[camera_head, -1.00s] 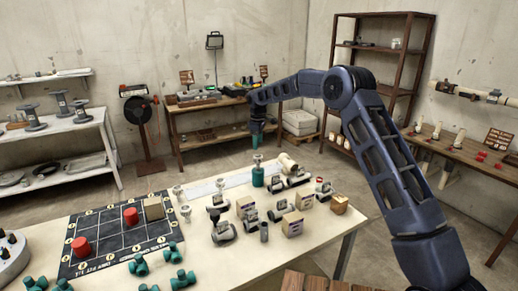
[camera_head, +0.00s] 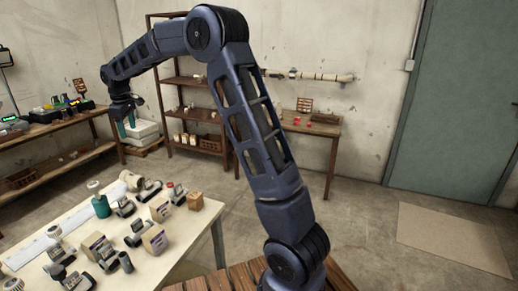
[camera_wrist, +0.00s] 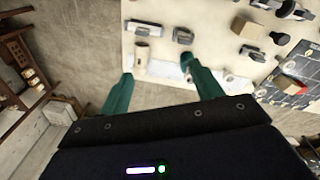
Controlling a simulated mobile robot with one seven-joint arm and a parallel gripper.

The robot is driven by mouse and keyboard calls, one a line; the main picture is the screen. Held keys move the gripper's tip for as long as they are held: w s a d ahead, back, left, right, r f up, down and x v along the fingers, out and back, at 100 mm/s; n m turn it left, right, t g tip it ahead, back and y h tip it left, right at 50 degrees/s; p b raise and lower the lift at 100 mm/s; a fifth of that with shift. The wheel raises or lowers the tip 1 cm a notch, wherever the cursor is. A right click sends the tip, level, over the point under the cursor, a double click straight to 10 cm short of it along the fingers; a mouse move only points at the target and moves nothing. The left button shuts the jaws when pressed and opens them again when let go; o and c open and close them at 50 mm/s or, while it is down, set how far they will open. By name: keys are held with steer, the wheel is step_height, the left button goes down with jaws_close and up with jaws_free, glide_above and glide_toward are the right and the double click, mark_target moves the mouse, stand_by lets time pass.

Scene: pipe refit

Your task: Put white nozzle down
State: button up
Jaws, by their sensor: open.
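My gripper (camera_head: 124,118) hangs past the far end of the worktable in the head view. In the wrist view its two green fingers (camera_wrist: 160,88) are spread wide with nothing between them. I cannot tell for certain which piece is the white nozzle. Pale candidates on the worktable (camera_head: 180,262) are a cream cylinder (camera_head: 131,181), seen too in the wrist view (camera_wrist: 142,53), and a small white fitting (camera_head: 55,232) at the left.
Valve-like fittings and boxes (camera_head: 155,239) crowd the worktable. A wooden bench (camera_head: 55,135) stands at the back left, a shelf rack (camera_head: 190,95) behind my arm, and another bench (camera_head: 320,128) with small red parts to the right. The floor at right is clear, with a mat (camera_head: 450,238).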

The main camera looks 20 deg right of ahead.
steer(key=s+d+r+m+t, duration=0.1)
steer(key=s+d+r+m, duration=0.15)
steer(key=s+d, duration=0.4)
steer(key=s+d+r+m, duration=0.2)
steer(key=s+d+r, duration=0.15)
steer(key=d, duration=0.65)
steer(key=s+d+r+m+t, duration=0.1)
steer(key=s+d+r+m, duration=0.15)
steer(key=s+d, duration=0.45)
steer(key=s+d+f+m, duration=0.3)
steer(key=s+d, duration=0.5)
steer(key=s, duration=0.3)
steer(key=s+d+f+m+t, duration=0.1)
steer(key=s+d+f+m, duration=0.2)
steer(key=s+d, duration=0.5)
steer(key=s+f, duration=0.1)
steer(key=s, duration=0.2)
steer(key=shift+s+f+m, duration=0.15)
steer(key=shift+s+m, duration=0.05)
steer(key=shift+m, duration=0.1)
